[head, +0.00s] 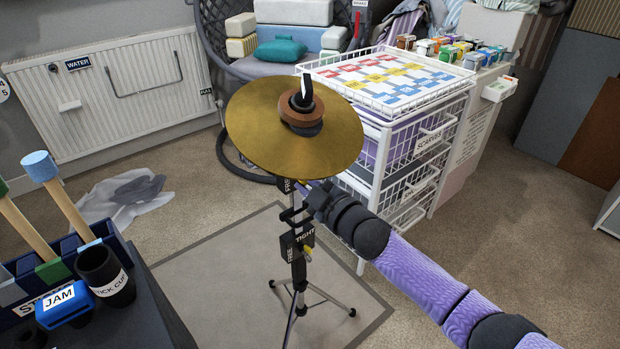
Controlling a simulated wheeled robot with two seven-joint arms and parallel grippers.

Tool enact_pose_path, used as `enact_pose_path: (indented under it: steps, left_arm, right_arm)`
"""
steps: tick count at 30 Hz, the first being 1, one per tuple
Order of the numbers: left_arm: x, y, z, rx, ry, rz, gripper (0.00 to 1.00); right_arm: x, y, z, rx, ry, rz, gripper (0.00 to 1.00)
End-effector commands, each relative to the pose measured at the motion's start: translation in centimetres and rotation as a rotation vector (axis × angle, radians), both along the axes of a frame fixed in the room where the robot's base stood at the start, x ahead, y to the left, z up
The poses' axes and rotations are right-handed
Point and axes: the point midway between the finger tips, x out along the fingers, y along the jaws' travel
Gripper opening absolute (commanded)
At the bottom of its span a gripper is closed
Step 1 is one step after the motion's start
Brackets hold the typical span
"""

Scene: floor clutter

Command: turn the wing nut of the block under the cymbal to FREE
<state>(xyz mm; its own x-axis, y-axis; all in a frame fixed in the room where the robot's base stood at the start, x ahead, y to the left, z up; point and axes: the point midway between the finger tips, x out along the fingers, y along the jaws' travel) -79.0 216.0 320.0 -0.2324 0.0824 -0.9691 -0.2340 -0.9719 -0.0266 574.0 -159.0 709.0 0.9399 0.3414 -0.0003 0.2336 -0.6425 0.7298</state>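A brass cymbal (262,135) sits on a black stand with brown felt and a black piece on top. Below it, a black block (296,240) on the stand's pole carries the words FREE on its left and TIGHT on its right. A small yellow wing nut (308,254) shows at the block's lower right, near the TIGHT side; its exact angle is too small to tell. My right gripper (304,196) is at the pole under the cymbal, above the block and apart from the wing nut. Its fingertips are hard to make out against the dark stand. My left gripper is out of view.
The stand's tripod legs (330,300) spread on a grey mat (215,285). A white wire drawer unit (425,150) stands close behind on the right. A dark bench with a tool rack (50,270) and a stick cup (105,275) is at front left. A crumpled sheet (120,200) lies on the carpet.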

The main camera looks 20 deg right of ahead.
Motion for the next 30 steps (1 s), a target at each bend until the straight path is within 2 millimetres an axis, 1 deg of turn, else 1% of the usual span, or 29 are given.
enact_pose_path:
  steps: [9,15,21,30]
  left_arm:
    - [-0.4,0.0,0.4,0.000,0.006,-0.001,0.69]
    - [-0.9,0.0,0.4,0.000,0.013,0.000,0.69]
    - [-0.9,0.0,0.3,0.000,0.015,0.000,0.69]
    - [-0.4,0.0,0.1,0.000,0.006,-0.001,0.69]
  right_arm:
    - [-0.1,0.4,-0.6,-0.268,-0.096,0.000,0.00]
    - [-0.2,0.5,-1.0,-0.412,-0.148,0.002,0.00]
    - [-0.2,0.5,-1.2,-0.518,-0.187,0.002,0.00]
    - [-0.2,0.6,-1.4,-0.597,-0.214,0.001,0.00]
